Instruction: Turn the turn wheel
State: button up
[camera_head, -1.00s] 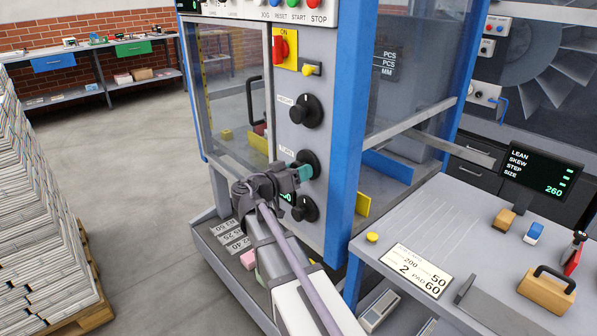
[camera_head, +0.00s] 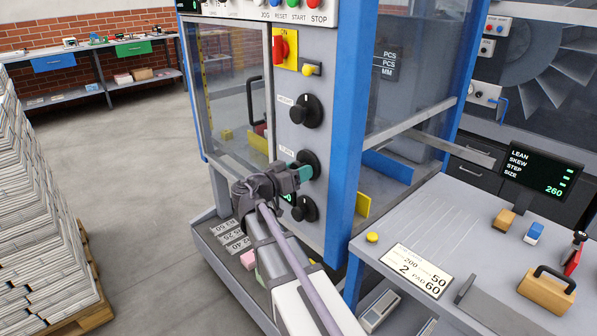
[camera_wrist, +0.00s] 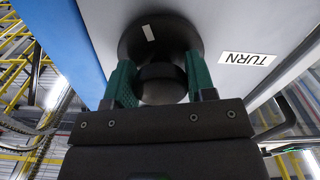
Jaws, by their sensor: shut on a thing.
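The turn wheel (camera_head: 312,160) is a round black knob on the grey front panel, the middle one of three in a column. In the wrist view its black disc (camera_wrist: 150,32) carries a white mark at the upper left, and a TURN label (camera_wrist: 246,58) is to its right. My gripper (camera_head: 298,175) is at this knob, its green fingers either side of the knob's raised centre. The wrist view shows the fingers (camera_wrist: 158,82) shut on that centre. In the head view my gripper hides part of the knob.
Another black knob (camera_head: 306,111) is above and one (camera_head: 305,208) is close below. A red switch (camera_head: 281,47) sits higher up. A blue post (camera_head: 349,130) stands right of the panel. A grey table (camera_head: 440,225) with small blocks is at the right; newspaper stacks (camera_head: 40,220) are at the left.

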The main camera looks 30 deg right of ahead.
dwell(0.8)
jog(key=o, duration=0.9)
jog(key=shift+a, duration=0.1)
jog(key=v, duration=1)
jog(key=shift+a, duration=0.3)
jog(key=shift+s, duration=0.1)
